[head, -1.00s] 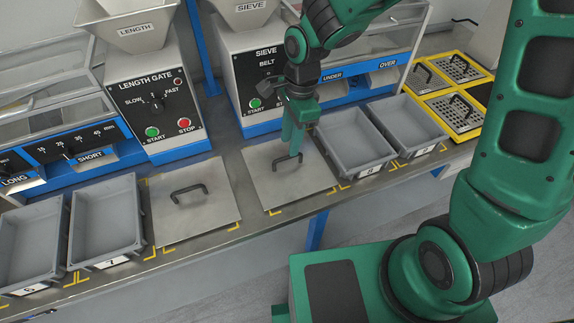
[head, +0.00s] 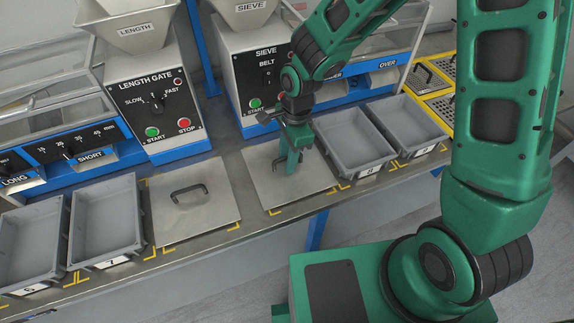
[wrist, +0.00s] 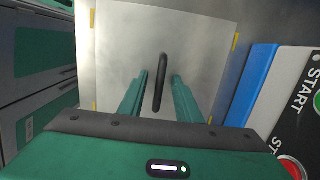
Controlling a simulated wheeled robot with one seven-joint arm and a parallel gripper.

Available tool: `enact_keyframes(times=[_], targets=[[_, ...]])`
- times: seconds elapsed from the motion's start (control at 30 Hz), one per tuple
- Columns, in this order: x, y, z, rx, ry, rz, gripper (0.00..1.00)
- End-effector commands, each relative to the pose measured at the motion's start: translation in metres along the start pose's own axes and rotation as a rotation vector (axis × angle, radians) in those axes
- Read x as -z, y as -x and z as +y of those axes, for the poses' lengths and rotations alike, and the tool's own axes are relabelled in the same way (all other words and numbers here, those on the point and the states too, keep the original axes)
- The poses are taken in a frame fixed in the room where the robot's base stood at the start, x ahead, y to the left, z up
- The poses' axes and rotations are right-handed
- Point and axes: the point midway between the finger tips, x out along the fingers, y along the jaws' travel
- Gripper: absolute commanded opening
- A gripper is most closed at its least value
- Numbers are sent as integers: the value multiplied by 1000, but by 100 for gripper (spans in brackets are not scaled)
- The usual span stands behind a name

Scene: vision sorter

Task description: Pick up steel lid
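Two flat steel lids with dark bar handles lie on the bench. One lid (head: 195,215) is in front of the length gate, and the other lid (head: 310,188) is in front of the sieve. My gripper (head: 288,168) is over the sieve-side lid, pointing down at its handle, which it mostly hides in the head view. In the wrist view my gripper (wrist: 158,95) is open, with the dark handle (wrist: 160,82) showing between its two green fingers. The lid plate (wrist: 130,50) shows beneath. The fingers look apart from the handle.
Grey bins (head: 107,221) stand left of the lids, and more grey bins (head: 352,143) stand to the right. The length gate (head: 152,95) and sieve machine (head: 255,75) stand behind. Yellow-framed grates (head: 440,100) are at the far right.

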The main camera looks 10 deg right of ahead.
Motion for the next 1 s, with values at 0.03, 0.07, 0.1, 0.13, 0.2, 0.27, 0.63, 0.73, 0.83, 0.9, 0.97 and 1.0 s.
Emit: enact_keyframes(times=[0.03,0.07,0.1,0.13,0.2,0.27,0.63,0.73,0.83,0.9,0.97,1.0], targets=[[0,0,0,0,0,0,26],[0,0,0,0,0,0,19],[0,0,0,0,0,0,9],[0,0,0,0,0,0,2],[0,0,0,0,0,0,0],[0,0,0,1,0,0,0],[-1,6,-1,3,0,0,0],[-1,13,-1,3,-1,0,0],[-3,25,-1,4,-1,1,0],[-4,37,-1,6,0,0,0],[-11,45,2,4,4,-1,0],[-19,49,7,3,6,-1,0]])
